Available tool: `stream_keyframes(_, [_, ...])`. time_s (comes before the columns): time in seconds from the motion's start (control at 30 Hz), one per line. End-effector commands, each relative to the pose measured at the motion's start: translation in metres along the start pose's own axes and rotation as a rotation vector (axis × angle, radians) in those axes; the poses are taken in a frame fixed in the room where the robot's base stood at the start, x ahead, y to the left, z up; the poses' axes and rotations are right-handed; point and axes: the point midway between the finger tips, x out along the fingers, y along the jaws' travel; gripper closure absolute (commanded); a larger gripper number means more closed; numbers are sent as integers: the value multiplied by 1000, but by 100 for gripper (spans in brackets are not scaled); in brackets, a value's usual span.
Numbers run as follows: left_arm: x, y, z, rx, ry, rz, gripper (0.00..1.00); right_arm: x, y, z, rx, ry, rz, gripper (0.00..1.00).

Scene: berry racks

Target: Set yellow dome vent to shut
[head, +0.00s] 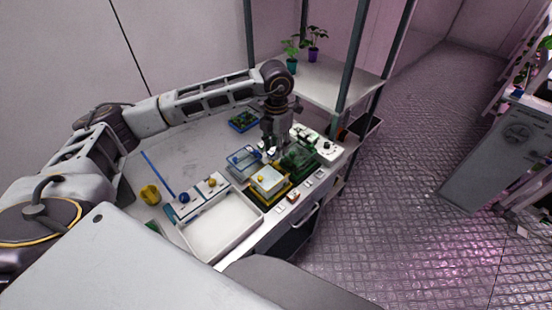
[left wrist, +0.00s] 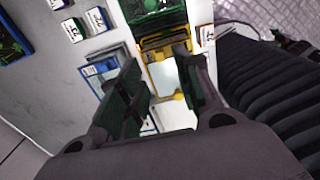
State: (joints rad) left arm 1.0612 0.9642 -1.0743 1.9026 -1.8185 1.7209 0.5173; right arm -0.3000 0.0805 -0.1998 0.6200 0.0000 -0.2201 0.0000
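The yellow dome (head: 268,183) is a clear, pale box on a yellow base among small propagator boxes on the bench. A small yellow knob, possibly its vent (head: 261,179), shows on its top; I cannot tell its setting. In the left wrist view its yellow frame (left wrist: 162,75) shows between and beyond the fingers. My left gripper (head: 274,153) points down just behind the yellow dome, between the blue and green ones. Its fingers are apart in the left wrist view (left wrist: 163,88), with nothing clearly gripped. My right gripper is out of view.
A blue dome (head: 242,160) and a green dome (head: 299,159) stand close by. A white dial box (head: 328,150), small label blocks (head: 292,197), a white tray (head: 192,235), a yellow mug (head: 149,194) and a blue tray (head: 235,127) share the bench. A dark post (head: 349,70) rises behind.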

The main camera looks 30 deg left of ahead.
Motion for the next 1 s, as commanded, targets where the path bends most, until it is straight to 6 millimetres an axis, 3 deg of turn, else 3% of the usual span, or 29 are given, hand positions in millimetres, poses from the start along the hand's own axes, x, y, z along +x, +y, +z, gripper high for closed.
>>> stream_keyframes(0.5, [60,0,-1,0,2,-1,66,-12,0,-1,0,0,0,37])
stream_keyframes(0.93, [67,0,0,1,1,1,66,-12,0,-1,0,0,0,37])
stream_keyframes(1.0, [67,0,0,1,1,0,72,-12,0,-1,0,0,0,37])
